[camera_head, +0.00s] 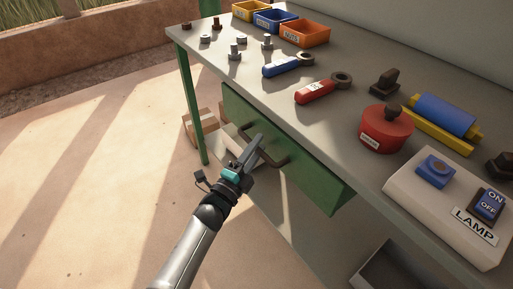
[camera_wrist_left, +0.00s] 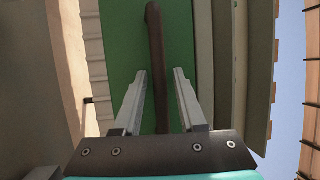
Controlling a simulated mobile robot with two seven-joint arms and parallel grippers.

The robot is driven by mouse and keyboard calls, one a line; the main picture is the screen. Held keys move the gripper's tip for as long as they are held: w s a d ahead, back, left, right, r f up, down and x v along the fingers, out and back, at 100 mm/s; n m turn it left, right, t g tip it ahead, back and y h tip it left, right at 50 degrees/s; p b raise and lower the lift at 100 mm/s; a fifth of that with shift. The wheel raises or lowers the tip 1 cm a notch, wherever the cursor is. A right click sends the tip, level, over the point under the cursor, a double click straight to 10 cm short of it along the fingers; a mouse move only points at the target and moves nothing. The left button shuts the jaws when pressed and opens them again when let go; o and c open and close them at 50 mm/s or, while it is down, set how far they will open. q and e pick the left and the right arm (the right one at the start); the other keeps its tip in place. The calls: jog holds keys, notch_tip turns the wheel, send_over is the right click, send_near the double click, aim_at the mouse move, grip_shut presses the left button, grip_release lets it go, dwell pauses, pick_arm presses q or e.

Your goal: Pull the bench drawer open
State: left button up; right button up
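The green drawer front (camera_head: 310,180) sits under the edge of the workbench top and fills the middle of the left wrist view (camera_wrist_left: 120,40). Its dark bar handle (camera_head: 272,153) also shows in the left wrist view (camera_wrist_left: 155,45), running lengthwise between the fingers. My left gripper (camera_head: 256,148) reaches the drawer front at the handle, partly covering it. In the left wrist view the two fingers (camera_wrist_left: 160,78) are apart, one on each side of the handle, with a gap on both sides. I cannot tell how deep the handle sits between them. My right gripper is not in view.
The grey bench top (camera_head: 330,125) holds a blue wrench (camera_head: 285,66), a red wrench (camera_head: 318,91), a red round container (camera_head: 386,131), and a lamp switch box (camera_head: 450,205). A green bench leg (camera_head: 191,105) and cardboard boxes (camera_head: 203,125) stand left of the drawer. The floor in front is clear.

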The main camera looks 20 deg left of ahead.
pick_arm(q)
grip_shut()
dwell(1.1)
